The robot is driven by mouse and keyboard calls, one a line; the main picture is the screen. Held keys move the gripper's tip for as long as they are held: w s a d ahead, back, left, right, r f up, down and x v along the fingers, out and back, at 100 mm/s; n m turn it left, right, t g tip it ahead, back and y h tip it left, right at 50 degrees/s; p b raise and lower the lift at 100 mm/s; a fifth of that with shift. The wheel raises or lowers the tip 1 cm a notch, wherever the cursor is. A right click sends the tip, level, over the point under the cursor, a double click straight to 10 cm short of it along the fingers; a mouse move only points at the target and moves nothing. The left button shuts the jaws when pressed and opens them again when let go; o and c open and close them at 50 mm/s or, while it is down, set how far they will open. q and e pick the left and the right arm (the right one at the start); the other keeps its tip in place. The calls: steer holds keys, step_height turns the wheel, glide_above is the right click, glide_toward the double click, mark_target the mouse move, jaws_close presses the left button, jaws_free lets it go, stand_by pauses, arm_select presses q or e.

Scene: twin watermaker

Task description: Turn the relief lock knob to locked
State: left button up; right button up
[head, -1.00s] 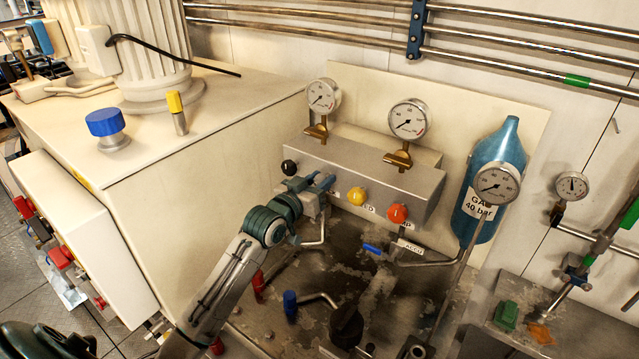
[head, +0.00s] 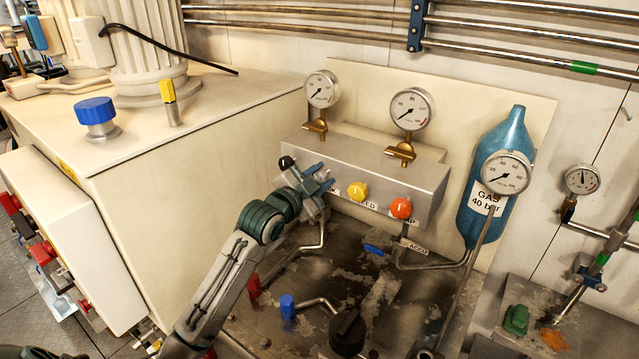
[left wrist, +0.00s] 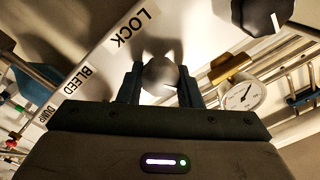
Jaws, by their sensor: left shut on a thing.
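The relief lock knob (left wrist: 160,74) is a rounded grey knob beside the LOCK label (left wrist: 133,29) in the left wrist view. My left gripper (left wrist: 160,82) is shut on it, with one dark finger on each side. In the head view my left gripper (head: 322,185) is at the front face of the metal valve block (head: 375,172), between a black knob (head: 286,163) and a yellow knob (head: 358,191). There the gripper hides the lock knob. I cannot read a locked mark or the exact knob angle. My right gripper is not in view.
An orange knob (head: 401,208) sits right of the yellow one. Gauges (head: 411,109) stand above the block. A blue gas bottle (head: 493,190) is to the right. Pipes and a blue-handled valve (head: 374,249) lie below; a cream cabinet (head: 200,150) is at left.

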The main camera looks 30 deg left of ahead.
arm_select(q)
steer(key=m+b, duration=0.1)
steer(key=m, duration=0.3)
steer(key=shift+f+b, duration=0.15)
steer(key=shift+b, duration=0.15)
steer(key=shift+m+b, duration=0.3)
steer(key=shift+m, duration=0.7)
steer(key=o, duration=1)
steer(key=shift+d, duration=0.1)
steer(key=shift+c, duration=0.2)
